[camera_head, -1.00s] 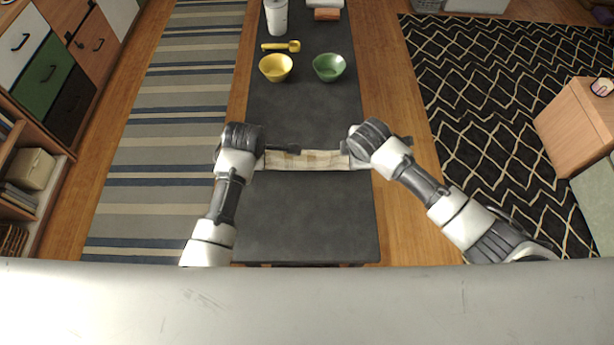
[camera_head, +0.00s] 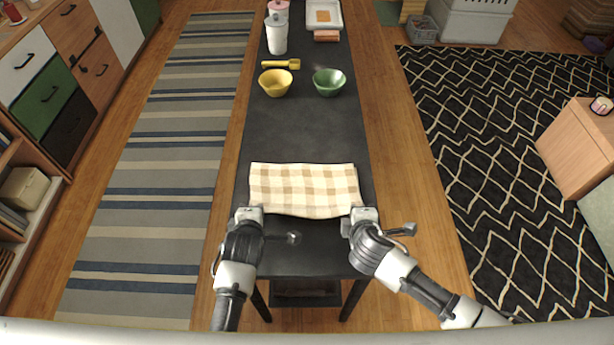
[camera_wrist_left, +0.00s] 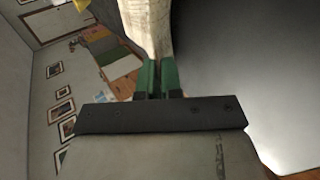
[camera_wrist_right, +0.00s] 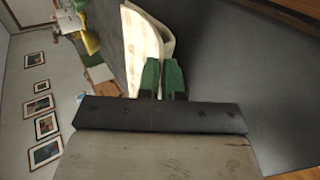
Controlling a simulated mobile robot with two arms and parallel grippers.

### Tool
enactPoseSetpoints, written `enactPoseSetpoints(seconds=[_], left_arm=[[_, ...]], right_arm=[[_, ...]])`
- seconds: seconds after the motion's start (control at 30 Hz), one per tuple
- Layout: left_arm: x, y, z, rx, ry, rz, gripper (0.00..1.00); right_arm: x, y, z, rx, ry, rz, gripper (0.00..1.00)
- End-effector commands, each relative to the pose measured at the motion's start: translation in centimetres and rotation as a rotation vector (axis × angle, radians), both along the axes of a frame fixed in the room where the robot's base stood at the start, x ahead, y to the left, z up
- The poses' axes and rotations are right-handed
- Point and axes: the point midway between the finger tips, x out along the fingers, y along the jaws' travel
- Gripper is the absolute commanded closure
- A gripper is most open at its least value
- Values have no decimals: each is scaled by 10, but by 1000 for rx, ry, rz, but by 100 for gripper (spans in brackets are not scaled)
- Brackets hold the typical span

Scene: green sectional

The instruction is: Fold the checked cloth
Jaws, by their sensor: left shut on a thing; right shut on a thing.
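The checked cloth (camera_head: 303,188), cream and tan, lies spread as a wide rectangle across the dark table. Its near edge sags slightly between my two grippers. My left gripper (camera_head: 249,211) is shut on the cloth at its near left corner. In the left wrist view the green fingertips (camera_wrist_left: 160,78) pinch the cloth (camera_wrist_left: 148,28). My right gripper (camera_head: 362,212) is shut on the cloth at its near right corner. In the right wrist view the green fingertips (camera_wrist_right: 163,78) close on the cloth (camera_wrist_right: 143,45), whose layers show there.
On the dark table (camera_head: 300,135), beyond the cloth, stand a yellow bowl (camera_head: 276,86), a green bowl (camera_head: 329,84), a yellow scoop (camera_head: 282,64) and a white canister (camera_head: 277,36). The table is bare between the cloth and the bowls.

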Motion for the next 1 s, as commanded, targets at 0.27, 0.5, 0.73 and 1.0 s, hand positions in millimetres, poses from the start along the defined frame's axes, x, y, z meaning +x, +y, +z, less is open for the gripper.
enactPoseSetpoints(seconds=[0.27, 0.5, 0.73, 1.0], left_arm=[[0, 0, 0, 0, 1, 0, 66], [0, 0, 0, 0, 2, 0, 53], [-6, -1, 14, -5, 1, 2, 53], [-31, -4, 50, -8, 4, -3, 53]], right_arm=[[0, 0, 0, -1, 1, -1, 65], [0, 0, 0, -1, 2, -1, 53], [-6, 0, 15, 3, 0, 0, 53], [-29, 0, 51, 1, 2, 0, 53]])
